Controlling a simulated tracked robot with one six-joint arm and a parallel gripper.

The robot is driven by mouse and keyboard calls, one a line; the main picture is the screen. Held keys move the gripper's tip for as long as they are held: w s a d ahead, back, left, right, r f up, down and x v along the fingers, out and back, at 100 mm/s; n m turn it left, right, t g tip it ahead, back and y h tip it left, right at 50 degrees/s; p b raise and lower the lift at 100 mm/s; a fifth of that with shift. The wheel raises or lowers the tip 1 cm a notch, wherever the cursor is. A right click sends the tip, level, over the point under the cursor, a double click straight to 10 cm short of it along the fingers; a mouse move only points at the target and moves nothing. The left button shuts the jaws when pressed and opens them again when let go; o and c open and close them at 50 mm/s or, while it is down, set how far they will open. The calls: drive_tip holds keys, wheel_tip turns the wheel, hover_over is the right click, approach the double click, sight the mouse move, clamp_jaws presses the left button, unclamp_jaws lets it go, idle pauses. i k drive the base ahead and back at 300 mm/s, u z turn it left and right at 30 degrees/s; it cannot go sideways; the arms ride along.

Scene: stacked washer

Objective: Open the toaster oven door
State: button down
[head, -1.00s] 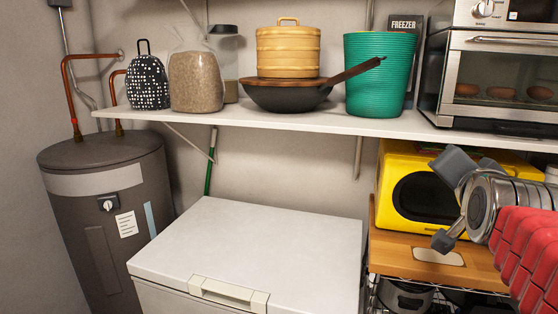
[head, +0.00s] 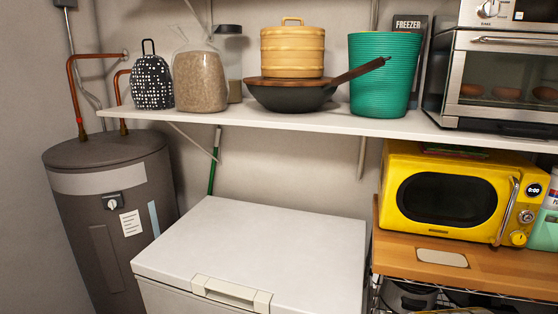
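The toaster oven (head: 505,75) stands at the right end of the upper shelf in the head view, cut off by the right and top picture edges. It is silver with a dark glass door (head: 510,72) and a horizontal bar handle (head: 515,41) along the door's top. The door looks shut. Several round brown items show behind the glass. My gripper is not in view.
A yellow microwave (head: 445,195) sits on a wooden board below the oven. The white shelf (head: 300,117) also holds a green bin (head: 382,75), a pan with a bamboo steamer (head: 292,50), and bags. A white chest freezer (head: 260,250) stands below, beside a grey water heater (head: 112,215).

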sight(465, 41)
drive_tip(key=u, duration=0.05)
drive_tip(key=k, duration=1)
drive_tip(key=z, duration=0.6)
drive_tip(key=i, duration=0.85)
drive_tip(key=u, duration=0.05)
